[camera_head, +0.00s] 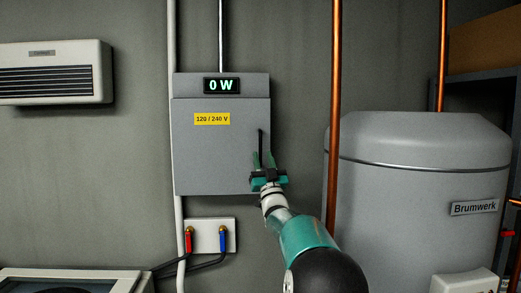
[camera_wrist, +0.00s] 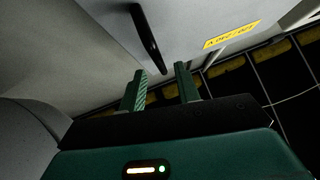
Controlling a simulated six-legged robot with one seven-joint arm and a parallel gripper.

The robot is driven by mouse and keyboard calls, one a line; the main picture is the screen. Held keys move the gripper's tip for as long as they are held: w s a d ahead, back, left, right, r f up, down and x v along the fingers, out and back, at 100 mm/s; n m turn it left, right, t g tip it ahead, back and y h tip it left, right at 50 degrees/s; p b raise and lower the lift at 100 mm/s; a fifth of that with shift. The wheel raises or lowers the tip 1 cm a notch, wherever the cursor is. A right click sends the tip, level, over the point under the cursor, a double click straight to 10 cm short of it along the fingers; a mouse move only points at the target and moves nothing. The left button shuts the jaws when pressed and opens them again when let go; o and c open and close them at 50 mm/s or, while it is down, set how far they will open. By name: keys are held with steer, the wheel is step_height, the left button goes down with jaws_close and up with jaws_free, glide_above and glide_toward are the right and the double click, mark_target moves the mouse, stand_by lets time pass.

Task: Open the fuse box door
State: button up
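The grey fuse box (camera_head: 220,160) hangs on the wall. Its door looks shut, with a yellow voltage label (camera_head: 212,119) on its front. A dark upright bar handle (camera_head: 261,143) sits near the door's right edge; it also shows in the wrist view (camera_wrist: 146,34). My gripper (camera_head: 263,156) is in front of the door's lower right, at the handle's lower part. In the wrist view my gripper's two green fingers (camera_wrist: 160,72) are apart, and the handle's near end appears in the gap between their tips. I see no clear contact. My gripper partly hides the handle's lower end.
A copper pipe (camera_head: 334,100) runs upright to the right of the fuse box, close to my arm. A grey boiler tank (camera_head: 415,190) stands beyond it. A white valve plate (camera_head: 209,236) with red and blue taps is below the box. A wall heater (camera_head: 55,73) hangs left.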

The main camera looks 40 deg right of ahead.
mark_target(261, 150)
steer(key=shift+x, duration=2.35)
jaws_close()
